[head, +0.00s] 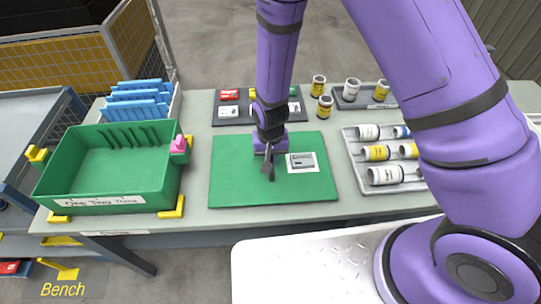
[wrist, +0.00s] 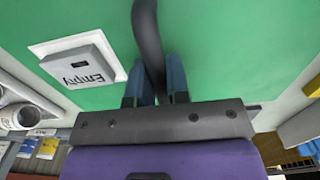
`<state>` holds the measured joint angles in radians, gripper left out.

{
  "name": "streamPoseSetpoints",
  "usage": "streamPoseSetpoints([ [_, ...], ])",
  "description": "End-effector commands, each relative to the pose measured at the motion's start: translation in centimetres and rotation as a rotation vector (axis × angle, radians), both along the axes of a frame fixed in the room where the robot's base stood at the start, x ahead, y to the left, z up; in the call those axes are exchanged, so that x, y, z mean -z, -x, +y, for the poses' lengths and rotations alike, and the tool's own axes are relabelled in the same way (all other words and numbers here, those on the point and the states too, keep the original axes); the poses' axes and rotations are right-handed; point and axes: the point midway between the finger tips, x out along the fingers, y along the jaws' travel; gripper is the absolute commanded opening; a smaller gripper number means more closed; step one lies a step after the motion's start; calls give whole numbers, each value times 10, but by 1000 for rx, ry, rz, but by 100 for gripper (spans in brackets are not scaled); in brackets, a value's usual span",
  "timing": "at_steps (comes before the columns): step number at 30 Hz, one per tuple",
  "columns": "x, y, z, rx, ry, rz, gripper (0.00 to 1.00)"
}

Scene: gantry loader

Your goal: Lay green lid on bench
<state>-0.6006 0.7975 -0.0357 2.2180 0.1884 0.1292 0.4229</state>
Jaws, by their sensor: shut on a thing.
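A flat green rectangular panel (head: 235,180), the only lid-like green thing I see, is over the middle of the bench (head: 195,205). It looks level; I cannot tell whether it touches the bench all over. It fills most of the wrist view (wrist: 230,50). My gripper (head: 268,162) is above the panel's middle. In the wrist view, my gripper (wrist: 155,88) is shut on a dark curved bar (wrist: 147,40), like a handle. The bar's join to the panel is hidden. A grey block marked "Empty" (wrist: 85,62) sits on a white card on the panel, beside the bar.
An open green bin (head: 110,200) with yellow corner pieces stands left of the panel. A grey tray of bottles (head: 358,158) is close on the right. Several small bottles (head: 325,107) and a dark tray (head: 232,119) lie behind. Blue racks (head: 135,110) stand behind the bin.

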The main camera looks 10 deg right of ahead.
Motion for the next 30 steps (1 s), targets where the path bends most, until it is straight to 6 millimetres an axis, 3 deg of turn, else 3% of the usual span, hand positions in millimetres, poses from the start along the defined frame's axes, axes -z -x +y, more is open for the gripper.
streamPoseSetpoints([
  [13,10,0,0,1,0,0,0],
  [14,10,0,0,1,0,0,21],
  [17,9,0,0,0,0,0,44],
  [30,1,0,0,0,-1,-2,46],
])
